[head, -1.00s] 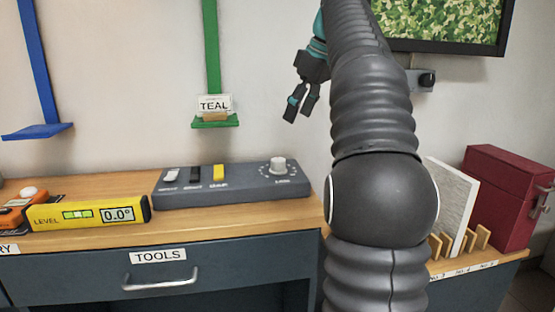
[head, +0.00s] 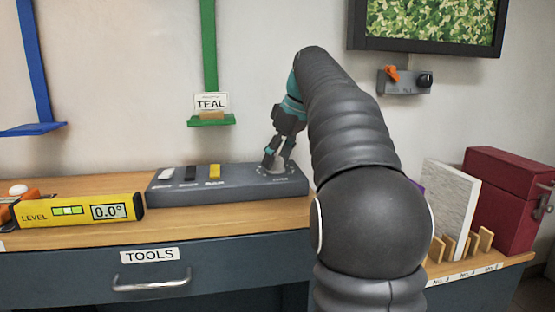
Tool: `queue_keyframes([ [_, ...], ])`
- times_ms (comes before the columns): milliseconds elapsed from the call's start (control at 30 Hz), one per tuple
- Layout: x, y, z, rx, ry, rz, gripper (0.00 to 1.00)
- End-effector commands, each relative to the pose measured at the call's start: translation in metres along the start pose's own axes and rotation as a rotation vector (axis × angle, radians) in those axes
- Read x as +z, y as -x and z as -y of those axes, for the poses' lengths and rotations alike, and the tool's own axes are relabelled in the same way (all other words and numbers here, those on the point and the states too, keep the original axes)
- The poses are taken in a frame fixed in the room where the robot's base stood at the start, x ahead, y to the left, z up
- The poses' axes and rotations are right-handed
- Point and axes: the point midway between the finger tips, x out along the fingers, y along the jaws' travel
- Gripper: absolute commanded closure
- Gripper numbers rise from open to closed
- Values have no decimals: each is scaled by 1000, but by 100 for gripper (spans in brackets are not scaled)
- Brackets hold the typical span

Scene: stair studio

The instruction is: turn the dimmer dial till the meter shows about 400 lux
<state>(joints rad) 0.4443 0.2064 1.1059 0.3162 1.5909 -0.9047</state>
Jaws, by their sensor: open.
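A grey control console (head: 225,192) lies on the wooden bench top, with a row of switches at its left and a pale round dial (head: 281,163) at its right end. My gripper (head: 277,163) is open and points down at this dial, with its fingers low beside it. The fingers partly hide the dial, and I cannot tell whether they touch it. The dial's small lettering is too blurred to read. No meter with a lux reading shows in this view.
A yellow level (head: 80,211) reading 0.0° lies left of the console. A wall box (head: 405,81) has an orange lever and a dark knob. A green shelf (head: 211,121) hangs behind. A red case (head: 505,200) and a slotted rack (head: 462,246) stand at right.

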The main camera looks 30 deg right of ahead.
Motion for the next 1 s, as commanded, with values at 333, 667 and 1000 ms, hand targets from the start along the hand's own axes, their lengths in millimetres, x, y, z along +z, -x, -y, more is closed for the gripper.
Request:
queue_keyframes([
  [333, 0, 0, 0, 0, 0, 0, 62],
  [667, 0, 0, 0, 1, -4, 0, 97],
  [1000, -1, 1, 2, 49, -120, 1, 97],
])
